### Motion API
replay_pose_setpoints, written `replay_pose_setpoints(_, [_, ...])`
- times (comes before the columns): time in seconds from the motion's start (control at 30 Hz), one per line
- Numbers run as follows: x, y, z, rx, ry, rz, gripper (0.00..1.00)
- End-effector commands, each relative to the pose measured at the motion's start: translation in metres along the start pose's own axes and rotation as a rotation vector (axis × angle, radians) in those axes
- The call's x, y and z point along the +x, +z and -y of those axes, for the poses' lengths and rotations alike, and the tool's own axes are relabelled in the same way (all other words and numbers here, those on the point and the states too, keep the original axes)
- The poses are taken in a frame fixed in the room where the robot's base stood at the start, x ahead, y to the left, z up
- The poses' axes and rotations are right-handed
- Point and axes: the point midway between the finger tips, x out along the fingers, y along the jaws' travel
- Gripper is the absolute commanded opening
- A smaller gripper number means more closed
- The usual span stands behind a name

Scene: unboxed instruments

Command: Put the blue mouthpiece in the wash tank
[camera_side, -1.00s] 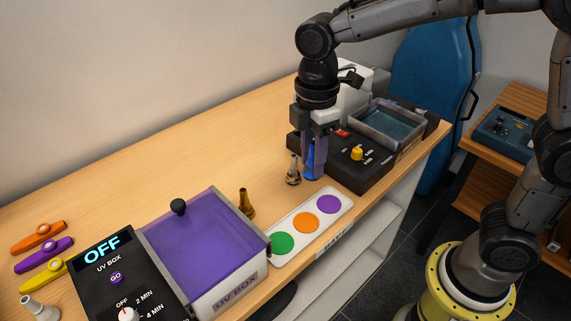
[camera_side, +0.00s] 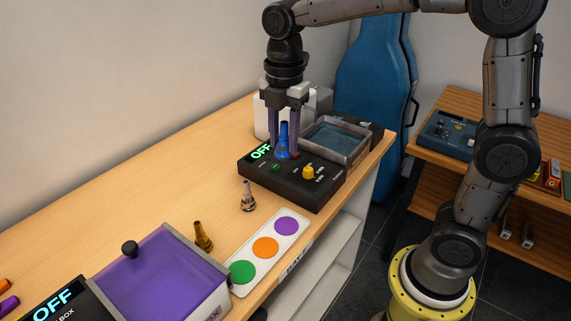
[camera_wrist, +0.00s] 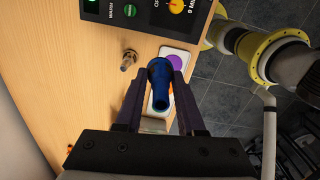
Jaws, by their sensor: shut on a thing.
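The blue mouthpiece (camera_side: 283,138) is upright between the fingers of my gripper (camera_side: 284,140), which is shut on it. In the side view it shows in front of the black control panel (camera_side: 290,180) of the wash unit, held up off the table. In the wrist view the mouthpiece (camera_wrist: 158,82) sits between the two dark fingers of my gripper (camera_wrist: 160,90). The wash tank (camera_side: 338,138) is an open grey basin with bluish liquid, just right of and behind my gripper. The panel display reads OFF.
A brown-grey mouthpiece (camera_side: 248,197) and a brass one (camera_side: 202,238) stand on the table. A card with green, orange and purple dots (camera_side: 290,212) lies near the front edge. The purple-lidded UV box (camera_side: 165,275) is at the lower left. A white container (camera_side: 268,117) stands behind my gripper.

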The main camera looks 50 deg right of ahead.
Motion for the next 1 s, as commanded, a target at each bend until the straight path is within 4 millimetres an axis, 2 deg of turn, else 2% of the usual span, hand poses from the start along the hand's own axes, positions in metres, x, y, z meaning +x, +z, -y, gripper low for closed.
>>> replay_pose_setpoints(0.03, [0.0, 0.022, -0.007, 0.015, 0.0, 0.002, 0.0])
replay_pose_setpoints(0.23, [0.001, 0.107, -0.018, 0.076, -0.003, 0.007, 0.0])
replay_pose_setpoints(0.4, [0.005, 0.178, -0.009, 0.196, -0.01, 0.009, 0.0])
replay_pose_setpoints(0.5, [0.009, 0.209, 0.002, 0.276, -0.016, 0.007, 0.0])
replay_pose_setpoints(0.6, [0.013, 0.23, 0.012, 0.333, -0.023, 0.004, 0.0])
replay_pose_setpoints(0.7, [0.017, 0.241, 0.02, 0.367, -0.03, 0.001, 0.0])
replay_pose_setpoints(0.87, [0.021, 0.247, 0.025, 0.385, -0.032, -0.001, 0.0])
replay_pose_setpoints(1.0, [0.033, 0.246, 0.025, 0.384, -0.034, -0.001, 0.0])
